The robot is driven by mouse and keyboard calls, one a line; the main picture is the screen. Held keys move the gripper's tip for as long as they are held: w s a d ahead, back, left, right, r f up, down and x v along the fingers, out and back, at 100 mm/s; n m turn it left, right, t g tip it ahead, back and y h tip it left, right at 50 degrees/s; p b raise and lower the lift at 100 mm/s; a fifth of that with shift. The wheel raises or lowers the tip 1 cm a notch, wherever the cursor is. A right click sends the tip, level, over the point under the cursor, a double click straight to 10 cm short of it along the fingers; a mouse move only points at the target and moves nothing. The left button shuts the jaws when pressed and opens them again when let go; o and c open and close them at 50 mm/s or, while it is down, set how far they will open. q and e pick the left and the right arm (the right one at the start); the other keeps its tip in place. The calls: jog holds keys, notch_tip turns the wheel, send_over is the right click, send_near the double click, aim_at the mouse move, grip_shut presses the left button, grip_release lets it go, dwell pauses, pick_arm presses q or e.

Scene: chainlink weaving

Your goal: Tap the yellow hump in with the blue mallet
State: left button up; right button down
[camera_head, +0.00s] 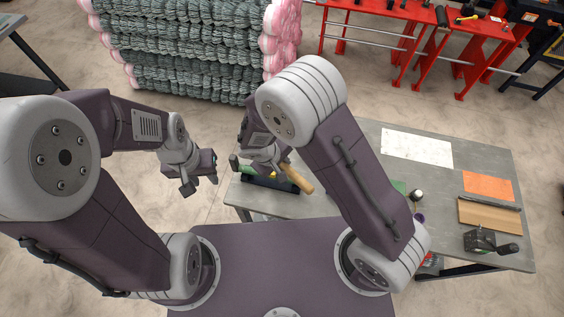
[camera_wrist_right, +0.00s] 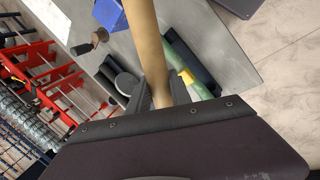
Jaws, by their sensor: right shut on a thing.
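My right gripper (camera_head: 268,167) is shut on the tan wooden handle (camera_head: 299,178) of the mallet. In the right wrist view the handle (camera_wrist_right: 147,40) runs up from between the fingers (camera_wrist_right: 158,96). The blue mallet head (camera_wrist_right: 109,14) shows at the top edge, partly behind the handle. The yellow hump (camera_wrist_right: 187,76) sits on a green strip (camera_wrist_right: 202,87), beside a dark holder, to the right of the handle and apart from the mallet head. My left gripper (camera_head: 201,184) is open and empty, left of the table.
The grey table (camera_head: 345,203) carries a white sheet (camera_head: 417,148), an orange sheet (camera_head: 488,186), a brown board (camera_head: 489,214) and a dark tool (camera_head: 484,241) at its right. Rolls of grey mesh (camera_head: 190,45) and a red bench (camera_head: 395,12) stand behind.

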jog(key=shift+w+d+f+b, duration=0.1)
jog(key=shift+d+b, duration=0.1)
jog(key=shift+b, duration=0.15)
jog(key=f+b, duration=0.2)
jog(key=b, duration=0.1)
jog(key=f+b, duration=0.3)
jog(key=shift+s+a, duration=0.2)
jog(key=shift+f+b, duration=0.9)
jog(key=shift+b, duration=0.35)
